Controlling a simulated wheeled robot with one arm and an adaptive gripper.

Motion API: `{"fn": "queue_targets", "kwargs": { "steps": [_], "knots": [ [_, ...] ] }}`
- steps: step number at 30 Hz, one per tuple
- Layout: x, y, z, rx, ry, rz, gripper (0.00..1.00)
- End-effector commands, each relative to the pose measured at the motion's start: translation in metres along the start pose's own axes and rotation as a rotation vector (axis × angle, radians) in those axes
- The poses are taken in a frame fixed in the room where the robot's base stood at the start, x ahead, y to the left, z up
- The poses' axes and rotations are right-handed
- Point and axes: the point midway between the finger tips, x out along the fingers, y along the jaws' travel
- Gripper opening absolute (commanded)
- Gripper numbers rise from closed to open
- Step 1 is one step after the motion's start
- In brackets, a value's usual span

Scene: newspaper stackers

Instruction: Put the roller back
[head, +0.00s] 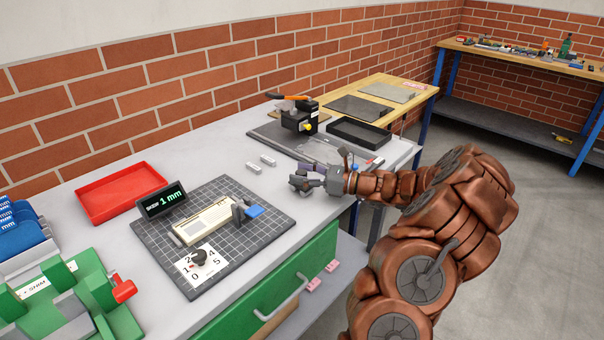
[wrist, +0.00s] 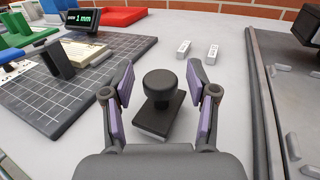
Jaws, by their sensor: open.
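My gripper (wrist: 158,90) is open, its two purple-padded fingers apart. In the wrist view a black block with a round knob (wrist: 158,112) stands on the grey worktop between the fingers, with gaps at both sides. I cannot tell whether this block is the roller; no part clearly shows as a roller. In the head view my gripper (head: 312,180) is low over the worktop, right of the gridded mat, and hides the block. On the mat lies a cream device (head: 207,220) with a dark upright handle (head: 240,211); the handle also shows in the wrist view (wrist: 60,62).
Two small pale blocks (head: 260,164) lie behind my gripper. A dark plate (head: 275,138) carries a black machine (head: 300,118). A black tray (head: 358,134) is near the right edge. A red tray (head: 122,192) and green fixture (head: 70,300) are left. The worktop right of the mat (head: 210,235) is mostly clear.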

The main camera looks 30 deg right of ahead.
Motion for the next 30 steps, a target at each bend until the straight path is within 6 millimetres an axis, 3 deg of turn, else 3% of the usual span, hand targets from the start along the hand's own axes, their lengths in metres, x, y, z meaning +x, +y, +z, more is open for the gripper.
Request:
{"fn": "queue_targets", "kwargs": {
  "steps": [3, 8, 21, 30],
  "knots": [
    [-0.001, 0.0, 0.004, -0.001, 0.0, -0.001, 0.58],
    [-0.021, -0.001, 0.003, -0.002, -0.002, -0.003, 0.58],
    [-0.101, -0.002, 0.002, -0.002, 0.001, -0.005, 0.58],
    [-0.12, 0.0, 0.003, 0.0, 0.0, -0.001, 0.58]
  ]
}}
